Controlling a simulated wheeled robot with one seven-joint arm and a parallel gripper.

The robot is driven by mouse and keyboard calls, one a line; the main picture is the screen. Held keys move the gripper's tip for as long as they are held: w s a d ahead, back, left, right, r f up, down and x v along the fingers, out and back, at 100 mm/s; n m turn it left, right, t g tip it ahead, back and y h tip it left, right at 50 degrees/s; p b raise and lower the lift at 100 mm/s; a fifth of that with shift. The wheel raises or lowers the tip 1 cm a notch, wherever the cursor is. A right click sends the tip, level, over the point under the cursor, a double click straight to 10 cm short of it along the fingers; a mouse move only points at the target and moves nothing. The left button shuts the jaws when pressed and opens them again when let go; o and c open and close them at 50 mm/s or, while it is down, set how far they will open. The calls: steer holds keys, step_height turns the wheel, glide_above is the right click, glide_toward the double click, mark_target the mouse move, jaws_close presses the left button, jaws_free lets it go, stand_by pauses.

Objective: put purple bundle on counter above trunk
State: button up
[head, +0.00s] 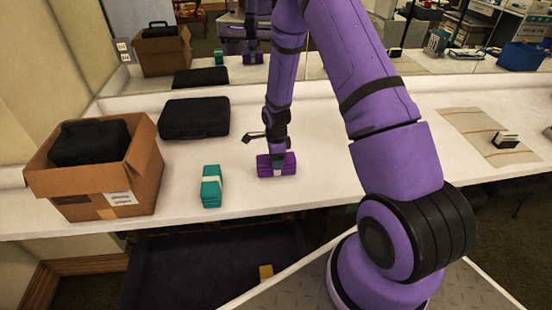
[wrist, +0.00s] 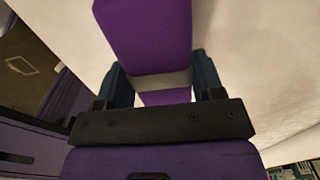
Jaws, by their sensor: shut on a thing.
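The purple bundle (head: 264,168) has a pale band around its middle and is at the counter's (head: 330,178) surface, near its front edge. I cannot tell if it touches the counter or is just above it. My gripper (head: 278,163) points down from above and is shut on the bundle. In the wrist view the purple bundle (wrist: 150,40) lies between the two dark fingers of my gripper (wrist: 160,85), at its pale band. The dark open trunk (head: 190,265) stands below the counter's front edge, with a small yellow block (head: 266,272) in it.
A teal bundle (head: 211,187) stands left of my gripper. A black case (head: 194,117) lies behind it. A cardboard box (head: 140,172) with a black case in it stands at the left. A beige mat (head: 465,125) with a small holder lies at the right. A mirror runs along the back.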

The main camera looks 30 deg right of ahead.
steer(key=shift+f, duration=0.1)
steer(key=o, duration=1)
steer(key=shift+o, duration=0.2)
